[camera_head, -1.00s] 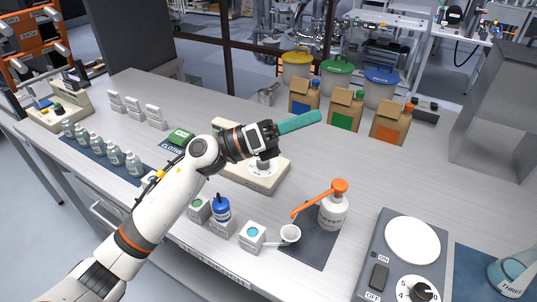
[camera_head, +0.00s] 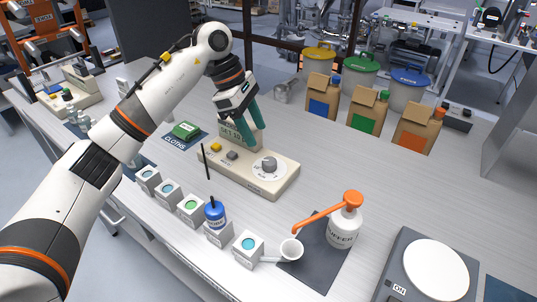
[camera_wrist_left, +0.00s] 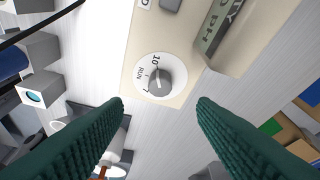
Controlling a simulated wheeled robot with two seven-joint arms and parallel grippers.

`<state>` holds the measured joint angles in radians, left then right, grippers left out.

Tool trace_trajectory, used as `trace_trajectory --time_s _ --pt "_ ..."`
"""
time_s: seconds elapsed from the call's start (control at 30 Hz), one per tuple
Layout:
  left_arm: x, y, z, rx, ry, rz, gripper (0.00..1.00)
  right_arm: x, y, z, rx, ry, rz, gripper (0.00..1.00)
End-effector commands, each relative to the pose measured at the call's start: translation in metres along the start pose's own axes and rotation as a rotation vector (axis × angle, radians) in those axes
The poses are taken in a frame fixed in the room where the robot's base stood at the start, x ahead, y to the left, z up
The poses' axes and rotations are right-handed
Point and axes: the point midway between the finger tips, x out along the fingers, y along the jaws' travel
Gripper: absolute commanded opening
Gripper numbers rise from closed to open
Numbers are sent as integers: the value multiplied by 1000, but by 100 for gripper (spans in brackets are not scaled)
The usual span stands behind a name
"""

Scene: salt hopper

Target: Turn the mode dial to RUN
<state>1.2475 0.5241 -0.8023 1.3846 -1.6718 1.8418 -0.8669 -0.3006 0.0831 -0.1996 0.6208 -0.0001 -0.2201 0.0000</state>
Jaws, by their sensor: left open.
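The mode dial (camera_head: 269,164) is a grey knob on a white disc, at the right end of a beige control box (camera_head: 284,186). In the left wrist view the dial (camera_wrist_left: 160,80) shows between and beyond the fingertips, with marks reading RUN and 10 on its disc. The knob's light line appears to point near the 10, not at RUN. My left gripper (camera_head: 251,132) has teal fingers that point down above the box, behind and left of the dial.
The box carries a display (camera_head: 238,137), a yellow button (camera_head: 216,147) and a thin black rod (camera_head: 206,162). An orange-topped bottle (camera_head: 343,226) stands at right.

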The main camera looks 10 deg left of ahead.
Motion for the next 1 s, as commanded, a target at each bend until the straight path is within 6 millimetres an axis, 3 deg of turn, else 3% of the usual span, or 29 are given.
trace_trajectory --time_s 0.2,0.4,0.83,0.87,1.0 --pt "46 1 -2 1 3 5 52 -9 3 1 1 1 4 79" --pt "75 1 -1 1 3 3 52 -14 5 1 2 0 6 79" --pt "87 0 -1 1 3 0 52 -15 5 2 2 0 6 79" --pt "87 0 -1 1 3 0 51 -15 5 2 2 0 6 79" --pt "87 0 -1 1 3 0 28 -15 4 2 2 0 5 79"
